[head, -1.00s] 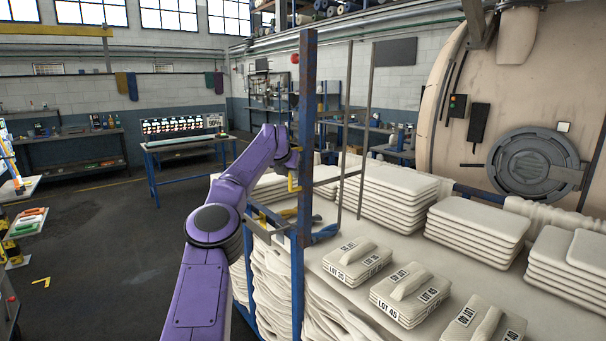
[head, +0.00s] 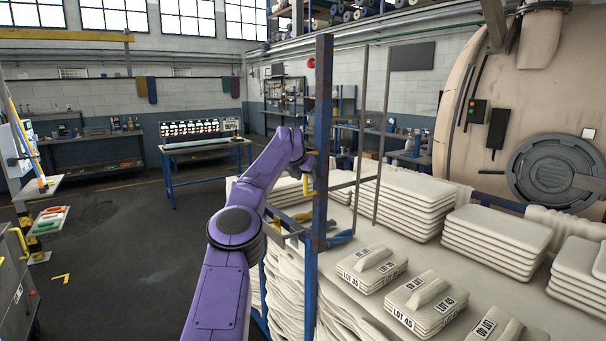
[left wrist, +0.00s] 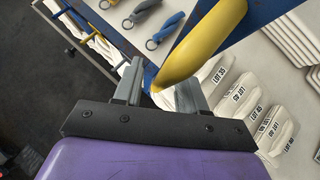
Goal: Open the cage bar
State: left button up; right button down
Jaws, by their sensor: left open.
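The cage bar seems to be the worn blue upright (head: 322,120) at the edge of the fabric table, with a yellow handle (head: 309,184) on it. My left arm reaches it from the left, and my left gripper (head: 306,172) is small and partly hidden by the handle and post. In the left wrist view the yellow handle (left wrist: 215,42) slants across in front of the open left gripper (left wrist: 160,82). The handle's lower end shows between the two grey fingers. I cannot tell whether they touch it. My right gripper is not in view.
White folded fabric stacks (head: 495,240) and labelled lot bundles (head: 372,265) lie on the table right of the post. Tools with blue and grey grips (left wrist: 170,25) lie beside the bar. A large beige machine (head: 540,100) stands behind.

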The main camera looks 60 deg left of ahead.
pick_arm(q)
jog(key=b+v, duration=0.5)
jog(key=v, duration=0.5)
jog(key=shift+s, duration=0.15)
